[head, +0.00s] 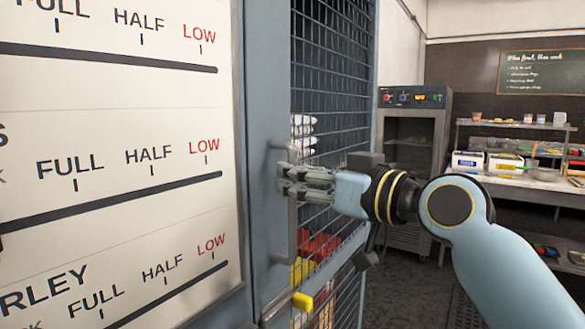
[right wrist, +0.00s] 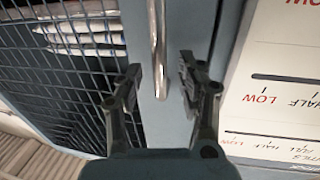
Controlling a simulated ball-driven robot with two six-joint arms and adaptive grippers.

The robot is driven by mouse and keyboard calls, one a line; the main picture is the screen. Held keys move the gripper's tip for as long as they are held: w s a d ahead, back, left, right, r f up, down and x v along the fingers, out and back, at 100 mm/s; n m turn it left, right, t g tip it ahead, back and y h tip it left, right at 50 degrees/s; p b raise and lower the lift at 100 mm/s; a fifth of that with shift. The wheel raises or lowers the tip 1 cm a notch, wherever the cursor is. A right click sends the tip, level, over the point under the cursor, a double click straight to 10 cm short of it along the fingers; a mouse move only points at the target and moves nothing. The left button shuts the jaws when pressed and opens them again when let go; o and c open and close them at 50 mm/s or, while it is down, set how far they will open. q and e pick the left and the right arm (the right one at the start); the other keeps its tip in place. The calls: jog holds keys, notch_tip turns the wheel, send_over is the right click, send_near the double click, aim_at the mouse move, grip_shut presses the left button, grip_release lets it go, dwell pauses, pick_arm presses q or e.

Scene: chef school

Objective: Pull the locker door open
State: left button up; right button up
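The locker door (head: 268,110) is a blue-grey frame with dark wire mesh (head: 330,60). A vertical grey bar handle (head: 292,235) stands on its frame. In the right wrist view the metal handle (right wrist: 154,35) comes down between the fingers of my right gripper (right wrist: 161,78). These fingers are open, one on each side of the handle with gaps visible. In the head view my right gripper (head: 283,179) is at the handle's upper part and hides some of it. Whether the door is fully shut is hard to tell. My left gripper is not in view.
A white chart board (head: 110,130) fills the left, beside the door. Folded white cloths (head: 302,130) and red and yellow items (head: 318,245) show behind the mesh. A steel oven cabinet (head: 410,140) and a shelf table (head: 515,180) stand behind. Dark floor is clear between.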

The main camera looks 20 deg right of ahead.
jog(key=shift+x, duration=1.15)
grip_shut()
jog(key=shift+f, duration=0.1)
